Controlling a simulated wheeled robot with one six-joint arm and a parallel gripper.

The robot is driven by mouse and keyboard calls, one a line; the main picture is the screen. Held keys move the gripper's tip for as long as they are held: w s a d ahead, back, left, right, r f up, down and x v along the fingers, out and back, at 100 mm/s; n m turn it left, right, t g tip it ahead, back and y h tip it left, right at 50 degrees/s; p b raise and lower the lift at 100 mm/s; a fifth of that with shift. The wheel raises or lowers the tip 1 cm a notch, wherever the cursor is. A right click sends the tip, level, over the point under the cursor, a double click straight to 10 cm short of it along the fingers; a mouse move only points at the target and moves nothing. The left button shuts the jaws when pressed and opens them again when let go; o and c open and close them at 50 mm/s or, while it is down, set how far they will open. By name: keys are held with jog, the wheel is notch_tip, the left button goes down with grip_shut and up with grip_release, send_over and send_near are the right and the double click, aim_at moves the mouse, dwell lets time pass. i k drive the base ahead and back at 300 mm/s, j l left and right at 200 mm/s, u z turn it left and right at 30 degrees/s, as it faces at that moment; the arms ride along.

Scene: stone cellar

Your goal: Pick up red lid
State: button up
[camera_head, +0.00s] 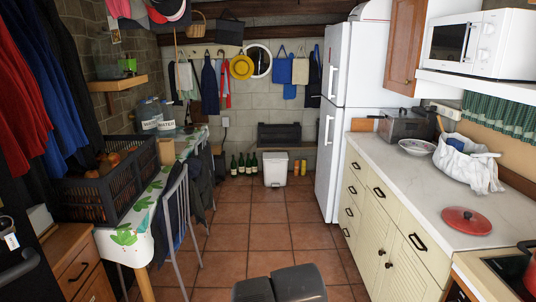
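The red lid (466,221) lies flat on the pale countertop (410,180) at the right, near its front edge. It is round, with a small knob at its centre. Nothing covers it. My gripper is not clearly in view. Dark grey rounded parts at the bottom middle look like my own body, well to the left of the lid and lower.
A red pot (530,272) stands on the stove at the lower right edge. A white bag (465,158) and a bowl (417,147) sit farther back on the counter. The tiled floor (255,235) is clear between the counter and the left table with its crate (95,200).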

aim_at(467, 220)
jog(key=z, duration=1.65)
